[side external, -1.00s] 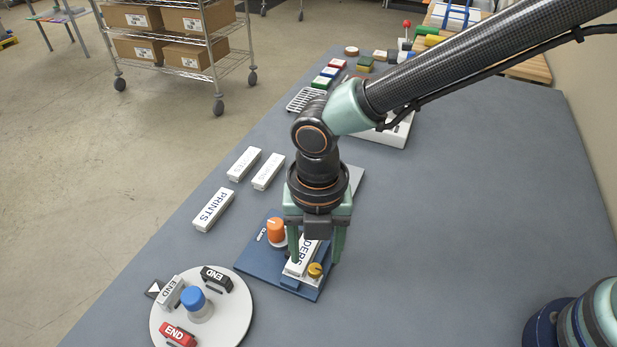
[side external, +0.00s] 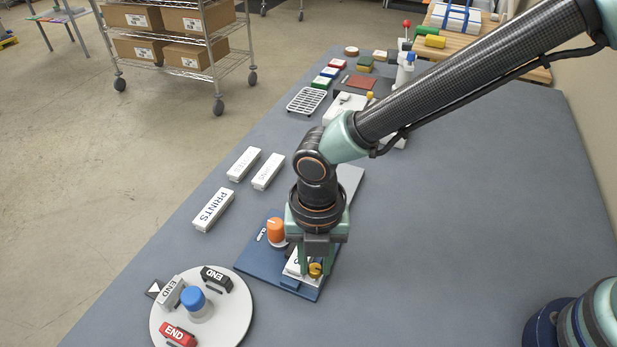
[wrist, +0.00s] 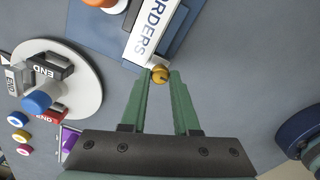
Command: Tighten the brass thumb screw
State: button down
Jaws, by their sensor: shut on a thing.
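The brass thumb screw (side external: 315,269) stands at the near end of a white block on the blue base plate (side external: 268,271). In the wrist view the brass screw (wrist: 160,74) sits between the two green fingertips. My gripper (wrist: 160,78) points down and is shut on it. In the side view my gripper (side external: 316,268) is low over the plate, one finger on each side of the screw. The white block (wrist: 151,33) shows the letters "RDERS" and is partly hidden by my gripper in the side view.
An orange knob (side external: 276,230) stands on the same plate, close left of my gripper. A round turntable (side external: 238,309) with a blue knob and END blocks is at lower left. White blocks, one marked PRINTS (side external: 213,209), lie beyond.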

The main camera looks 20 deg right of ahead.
jog(key=m, duration=0.4)
jog(key=shift+m, duration=0.3)
jog(key=m, duration=0.9)
jog(key=shift+m, duration=2.1)
jog(key=c, duration=0.6)
grip_release()
jog(key=shift+c, duration=0.2)
